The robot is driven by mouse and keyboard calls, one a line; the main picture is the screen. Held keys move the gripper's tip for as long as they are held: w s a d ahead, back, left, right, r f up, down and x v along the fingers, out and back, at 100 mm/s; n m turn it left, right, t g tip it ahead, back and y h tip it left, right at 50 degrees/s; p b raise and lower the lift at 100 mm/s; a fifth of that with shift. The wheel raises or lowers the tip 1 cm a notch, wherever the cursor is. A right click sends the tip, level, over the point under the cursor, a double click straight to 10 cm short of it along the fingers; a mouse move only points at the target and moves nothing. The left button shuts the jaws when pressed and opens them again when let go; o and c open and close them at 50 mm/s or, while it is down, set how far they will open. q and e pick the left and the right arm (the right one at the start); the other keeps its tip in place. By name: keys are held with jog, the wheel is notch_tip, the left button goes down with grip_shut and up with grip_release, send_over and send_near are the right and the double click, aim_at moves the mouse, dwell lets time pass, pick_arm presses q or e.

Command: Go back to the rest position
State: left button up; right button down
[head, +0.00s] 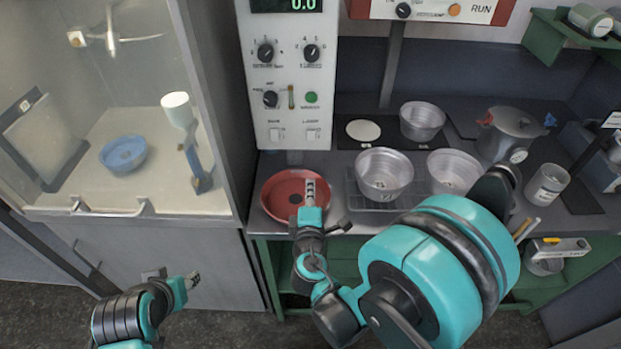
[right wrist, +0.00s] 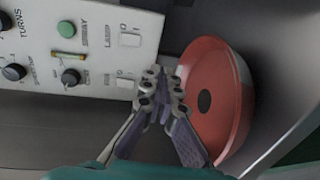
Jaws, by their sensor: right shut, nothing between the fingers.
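My right gripper (head: 311,188) is shut and empty. In the head view its fingers overlap the right part of a red pan (head: 275,196) on the grey bench. In the right wrist view the shut fingers (right wrist: 165,82) show in front of the red pan (right wrist: 235,92), which looks empty with a dark round spot in its middle. I cannot tell the exact gap between fingers and pan. My left gripper (head: 190,281) is low at the left, in front of the grey cabinet, well away from the bench; its opening is too small to read.
A metal pot (head: 385,190) stands on a rack right of the red pan, with more pots and a pressure cooker (head: 512,135) beyond. A control panel (head: 290,85) rises behind the pan. A glass-fronted hood (head: 85,212) is at left. The floor in front is open.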

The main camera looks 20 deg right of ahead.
jog(key=shift+s, duration=0.15)
dwell(0.3)
jog(key=d+m+g, duration=0.1)
jog(key=s+d+m+g, duration=0.1)
jog(key=d+m, duration=0.1)
jog(key=d+m+g, duration=0.1)
jog(key=shift+s+d+f+m+h, duration=0.2)
jog(key=shift+s+f+m+h, duration=0.1)
jog(key=shift+s+f, duration=0.1)
jog(key=s+m+g, duration=0.1)
jog(key=s+d+m, duration=0.1)
jog(key=s+d+f+m+g+y, duration=0.1)
jog(key=s+m, duration=0.1)
jog(key=shift+g, duration=0.3)
jog(key=s+a+m+g+y, duration=0.3)
jog(key=s+m, duration=0.3)
jog(key=s, duration=0.4)
jog(key=shift+s+a+r+y, duration=0.2)
jog(key=shift+a+r+y, duration=0.15)
jog(key=shift+y, duration=0.25)
jog(key=shift+w, duration=0.15)
